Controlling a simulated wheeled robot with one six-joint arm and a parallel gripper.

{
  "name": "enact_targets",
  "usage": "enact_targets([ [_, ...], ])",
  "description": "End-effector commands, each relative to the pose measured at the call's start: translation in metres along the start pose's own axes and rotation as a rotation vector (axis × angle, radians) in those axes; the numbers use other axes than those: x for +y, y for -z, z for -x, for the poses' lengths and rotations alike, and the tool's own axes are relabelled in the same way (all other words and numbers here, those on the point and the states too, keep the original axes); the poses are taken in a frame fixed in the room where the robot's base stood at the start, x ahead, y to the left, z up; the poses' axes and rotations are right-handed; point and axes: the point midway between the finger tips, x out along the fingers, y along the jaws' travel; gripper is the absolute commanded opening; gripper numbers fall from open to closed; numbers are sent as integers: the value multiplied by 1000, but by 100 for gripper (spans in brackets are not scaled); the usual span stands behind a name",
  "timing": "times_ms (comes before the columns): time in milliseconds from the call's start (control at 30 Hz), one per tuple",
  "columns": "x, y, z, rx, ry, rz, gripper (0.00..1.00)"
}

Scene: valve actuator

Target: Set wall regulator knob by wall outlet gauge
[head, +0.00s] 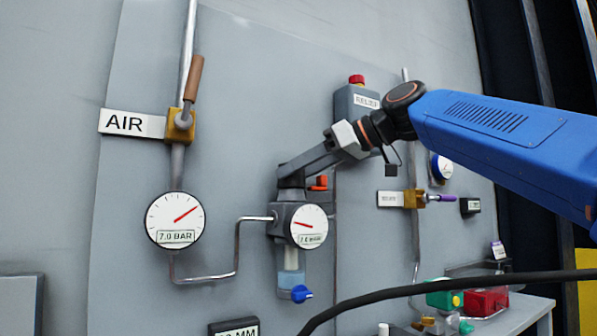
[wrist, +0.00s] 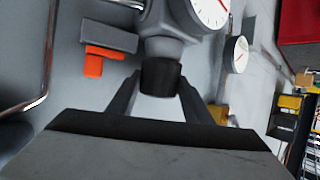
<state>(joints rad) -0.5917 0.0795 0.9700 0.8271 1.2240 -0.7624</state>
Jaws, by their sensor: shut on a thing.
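The wall regulator (head: 283,212) is a grey body on the panel. Its outlet gauge (head: 309,227) has a white face and a red needle pointing left and slightly up; the tag on it is too small to read surely. The dark regulator knob (wrist: 160,77) sits between the fingers of my gripper (wrist: 160,88) in the wrist view. My gripper (head: 291,182) comes down on the regulator's top in the head view, shut on the knob and mostly hiding it there. Part of the outlet gauge also shows in the wrist view (wrist: 208,10).
A gauge marked 7.0 BAR (head: 175,220) is at left, below an AIR label (head: 132,124) and brown-handled valve (head: 193,80). An orange part (head: 319,183) sits close beside my gripper. A grey box with a red button (head: 357,102) is above. A black cable (head: 430,288) crosses low.

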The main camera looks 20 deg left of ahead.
Motion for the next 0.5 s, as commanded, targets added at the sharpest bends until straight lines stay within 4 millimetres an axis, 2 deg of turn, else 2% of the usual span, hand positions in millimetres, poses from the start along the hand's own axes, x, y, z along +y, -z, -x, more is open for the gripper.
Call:
enact_targets([
  [500,-8,1,-1,2,-250,-101,23],
])
